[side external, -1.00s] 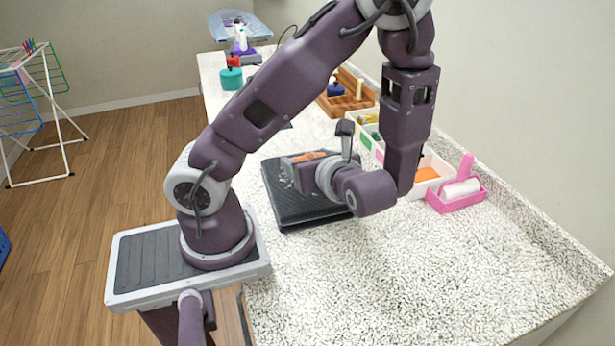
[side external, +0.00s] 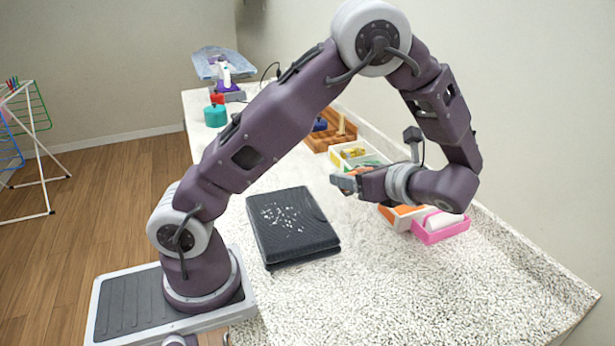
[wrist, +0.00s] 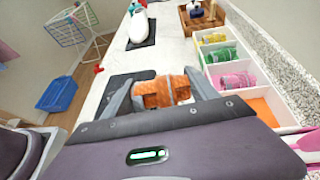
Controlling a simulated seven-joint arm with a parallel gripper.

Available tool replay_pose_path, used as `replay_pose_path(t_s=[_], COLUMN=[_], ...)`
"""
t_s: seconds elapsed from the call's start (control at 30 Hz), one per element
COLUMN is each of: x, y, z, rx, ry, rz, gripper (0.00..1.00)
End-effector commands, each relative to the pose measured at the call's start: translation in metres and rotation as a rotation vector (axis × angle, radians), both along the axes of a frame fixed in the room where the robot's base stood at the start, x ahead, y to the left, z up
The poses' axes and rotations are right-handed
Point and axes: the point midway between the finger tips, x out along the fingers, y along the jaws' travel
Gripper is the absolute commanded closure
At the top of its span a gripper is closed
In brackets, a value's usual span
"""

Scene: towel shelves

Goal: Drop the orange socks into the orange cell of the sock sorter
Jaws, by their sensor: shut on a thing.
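My gripper (wrist: 160,92) is shut on the rolled orange socks (wrist: 153,93), which show between its two fingers in the wrist view. The white sock sorter (wrist: 246,84) stands right of my gripper in the wrist view. Its orange cell (wrist: 265,110) is the nearest one and looks empty. The other cells hold yellow, green and pink rolled socks. In the side view my wrist partly covers the sorter and its orange cell (side external: 405,210).
A black folded item with white specks (side external: 292,224) lies on the counter. A pink tray with a white roller (side external: 440,227) stands beside the sorter's near end. A wooden tray (side external: 330,135) lies beyond it. The near counter is clear.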

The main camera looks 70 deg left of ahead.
Motion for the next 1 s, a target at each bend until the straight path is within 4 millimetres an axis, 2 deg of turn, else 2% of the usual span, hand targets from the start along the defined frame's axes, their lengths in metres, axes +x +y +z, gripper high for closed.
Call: replay_pose_path(t_s=[0.03, 0.1, 0.2, 0.3, 0.4, 0.57, 0.8, 1.0], x=[0.026, 0.062, 0.106, 0.137, 0.155, 0.164, 0.163, 0.163], y=[-0.001, -0.001, -0.002, -0.002, -0.004, -0.004, -0.005, -0.004], z=[-0.001, 0.0, 0.005, 0.01, 0.015, 0.01, -0.025, -0.041], rx=[0.001, 0.003, 0.008, 0.014, 0.018, 0.021, 0.02, 0.019], ry=[-0.007, -0.009, -0.01, -0.008, -0.008, -0.004, -0.005, -0.008], rz=[0.006, 0.005, -0.009, -0.03, -0.047, -0.057, -0.058, -0.058], gripper=[0.72, 0.72, 0.72, 0.72, 0.72, 0.72, 0.72, 0.72])
